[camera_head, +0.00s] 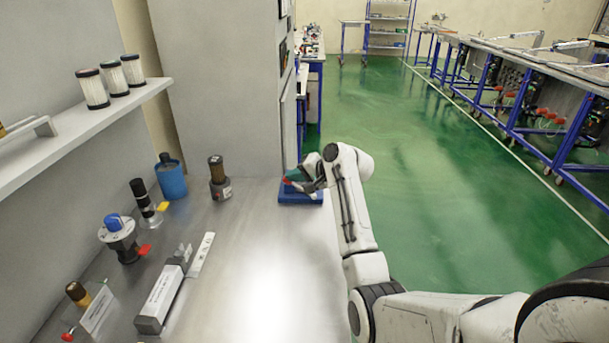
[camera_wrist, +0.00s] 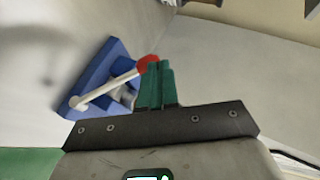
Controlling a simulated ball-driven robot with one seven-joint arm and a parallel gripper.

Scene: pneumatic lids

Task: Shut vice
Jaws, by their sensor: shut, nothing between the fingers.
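The blue vice (camera_head: 301,198) sits at the far right edge of the metal bench, partly hidden behind my gripper in the head view. In the wrist view the vice (camera_wrist: 98,72) shows its blue body and a pale handle bar (camera_wrist: 112,87) with a red end (camera_wrist: 148,63). My gripper (camera_wrist: 155,70) has green fingertips that are shut together with nothing between them. The fingertips overlap the red end of the handle in the picture; I cannot tell whether they touch it. The gap between the vice jaws cannot be made out.
A brown-topped fitting (camera_head: 219,178) and a blue cylinder (camera_head: 171,178) stand left of the vice. A valve with a blue knob (camera_head: 119,236) and a long grey block (camera_head: 160,298) are nearer. A shelf (camera_head: 92,122) with filters hangs at left. The bench middle (camera_head: 262,275) is clear.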

